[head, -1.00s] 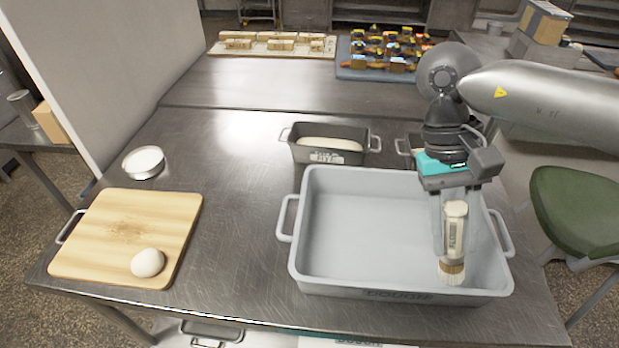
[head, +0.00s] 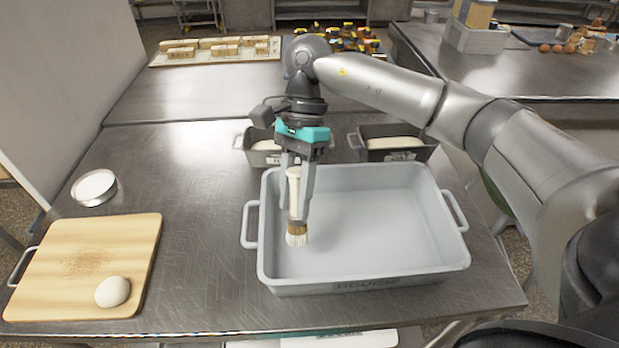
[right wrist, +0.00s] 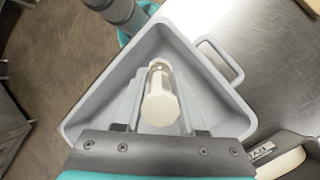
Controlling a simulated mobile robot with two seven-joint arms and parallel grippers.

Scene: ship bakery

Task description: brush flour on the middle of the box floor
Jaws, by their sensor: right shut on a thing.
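The grey dough box (head: 400,272) stands on the steel table, open at the top, with a handle at each end. My right gripper (head: 296,207) is shut on a brush (head: 294,190) with a pale handle and light bristles. The brush points down over the left part of the box floor. I cannot tell whether the bristles touch the floor. In the right wrist view the brush handle (right wrist: 160,105) sits between the fingers, above the box (right wrist: 90,105). A round dish of white flour (head: 94,187) stands at the left of the table. My left gripper is not in view.
A wooden board (head: 60,290) with a dough ball (head: 112,291) lies at the front left. Two dough tins (head: 262,158) (head: 395,152) stand behind the box. A tray of loaves (head: 215,50) lies at the back. The steel between board and box is clear.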

